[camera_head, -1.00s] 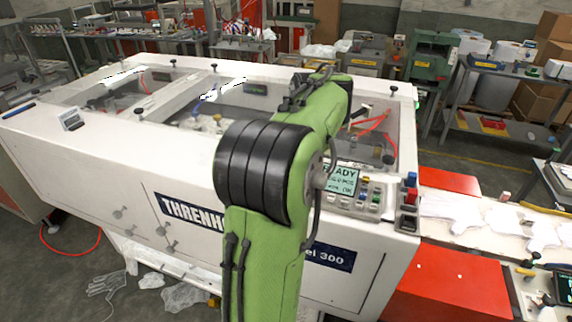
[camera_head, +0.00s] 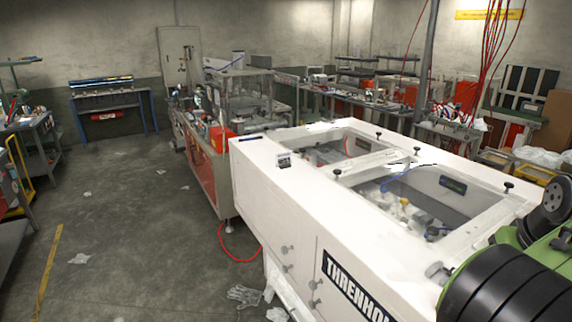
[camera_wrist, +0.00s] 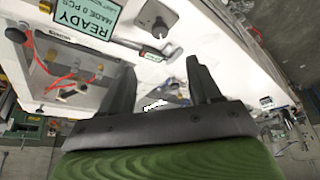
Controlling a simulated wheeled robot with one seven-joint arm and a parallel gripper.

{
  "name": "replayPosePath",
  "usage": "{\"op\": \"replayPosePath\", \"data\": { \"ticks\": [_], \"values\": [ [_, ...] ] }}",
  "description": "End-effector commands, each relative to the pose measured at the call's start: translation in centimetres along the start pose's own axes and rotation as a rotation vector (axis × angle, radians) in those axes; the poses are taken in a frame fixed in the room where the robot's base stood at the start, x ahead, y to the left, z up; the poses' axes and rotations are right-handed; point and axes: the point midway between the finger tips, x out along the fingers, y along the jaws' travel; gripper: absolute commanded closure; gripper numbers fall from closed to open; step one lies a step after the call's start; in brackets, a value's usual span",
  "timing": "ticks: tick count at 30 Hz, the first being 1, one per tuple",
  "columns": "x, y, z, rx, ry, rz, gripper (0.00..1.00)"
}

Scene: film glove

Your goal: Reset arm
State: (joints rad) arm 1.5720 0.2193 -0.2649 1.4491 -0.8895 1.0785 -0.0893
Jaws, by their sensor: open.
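My green arm with black bands (camera_head: 510,285) shows at the lower right of the head view, in front of the white machine. My gripper is outside the head view. In the wrist view my gripper (camera_wrist: 160,88) has its two dark fingers apart, with nothing between them. Past the fingers is the white machine (camera_wrist: 150,60). Its green display (camera_wrist: 85,15), reading READY, is at the upper left of the wrist view, beside a small dark knob (camera_wrist: 157,28).
The long white machine (camera_head: 255,195) fills the right of the head view. A red hose (camera_head: 235,250) and a clear glove (camera_head: 243,295) lie on the floor beside it. The floor (camera_head: 140,220) at the left is largely open, with small scraps. A blue bench (camera_head: 110,105) stands at the back.

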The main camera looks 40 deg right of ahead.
Motion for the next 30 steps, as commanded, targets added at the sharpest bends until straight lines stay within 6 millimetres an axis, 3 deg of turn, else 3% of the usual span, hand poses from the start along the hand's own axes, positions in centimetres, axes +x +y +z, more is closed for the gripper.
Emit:
{"op": "replayPosePath", "data": {
  "ticks": [5, 7, 8, 11, 12, 14, 15, 18, 21, 25, 27, 30],
  "values": [
    [0.0, -0.3, -0.1, -0.004, 0.001, -0.002, 0.37],
    [0.2, -2.1, -0.6, -0.026, 0.011, -0.017, 0.37],
    [0.4, -3.6, -1.0, -0.043, 0.017, -0.028, 0.37],
    [0.9, -11.4, -1.7, -0.127, 0.043, -0.09, 0.37],
    [1.1, -15.0, -1.3, -0.168, 0.052, -0.119, 0.37],
    [1.2, -20.2, 0.0, -0.228, 0.063, -0.162, 0.37],
    [1.2, -23.4, 1.4, -0.271, 0.065, -0.191, 0.37],
    [1.3, -30.2, 6.4, -0.387, 0.068, -0.256, 0.37],
    [1.6, -34.6, 12.7, -0.509, 0.068, -0.308, 0.37],
    [2.8, -36.4, 20.6, -0.659, 0.074, -0.352, 0.37],
    [3.5, -36.3, 23.4, -0.719, 0.082, -0.363, 0.37],
    [4.3, -35.8, 25.6, -0.769, 0.091, -0.369, 0.37]
  ]
}}
